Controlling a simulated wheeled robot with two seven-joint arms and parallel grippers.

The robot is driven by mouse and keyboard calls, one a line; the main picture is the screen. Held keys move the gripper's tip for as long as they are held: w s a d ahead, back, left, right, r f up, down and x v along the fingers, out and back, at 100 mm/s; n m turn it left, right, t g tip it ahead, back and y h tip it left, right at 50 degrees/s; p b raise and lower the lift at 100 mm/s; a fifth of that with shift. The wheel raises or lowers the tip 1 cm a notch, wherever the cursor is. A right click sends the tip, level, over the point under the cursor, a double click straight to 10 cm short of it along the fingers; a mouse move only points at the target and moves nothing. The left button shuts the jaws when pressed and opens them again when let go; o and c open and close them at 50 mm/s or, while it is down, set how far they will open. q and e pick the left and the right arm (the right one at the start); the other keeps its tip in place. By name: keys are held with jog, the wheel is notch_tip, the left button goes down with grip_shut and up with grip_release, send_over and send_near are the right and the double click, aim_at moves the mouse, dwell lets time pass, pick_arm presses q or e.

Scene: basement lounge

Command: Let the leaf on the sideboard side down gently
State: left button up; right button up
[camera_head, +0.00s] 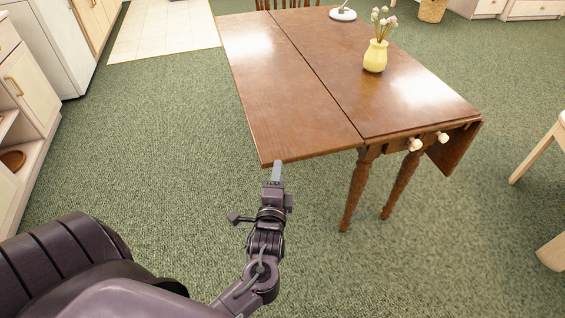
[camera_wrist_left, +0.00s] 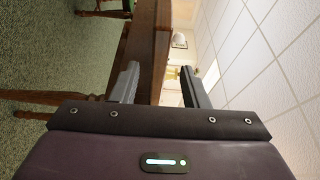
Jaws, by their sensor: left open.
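The drop-leaf table (camera_head: 405,91) is brown wood with turned legs. Its left leaf (camera_head: 278,95), on the side of the pale cabinets, is up and level with the top, with a thin seam between them. The opposite leaf (camera_head: 455,147) hangs down at the right. My left gripper (camera_head: 277,170) is at the near left corner of the raised leaf. Its fingers are open in the left wrist view (camera_wrist_left: 160,84), with the wooden leaf edge (camera_wrist_left: 155,55) showing between them. Whether a finger touches the leaf is unclear. My right gripper is out of view.
A yellow vase with flowers (camera_head: 375,55) stands on the fixed top, and a white lamp base (camera_head: 343,14) is at the far end. Two pale knobs are on the near end. Pale cabinets (camera_head: 28,85) line the left. Green carpet (camera_head: 165,135) is clear between them and the table.

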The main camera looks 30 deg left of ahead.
pick_arm(q)
jog(key=x, duration=0.6)
jog(key=shift+w, duration=0.15)
jog(key=shift+c, duration=0.3)
grip_shut()
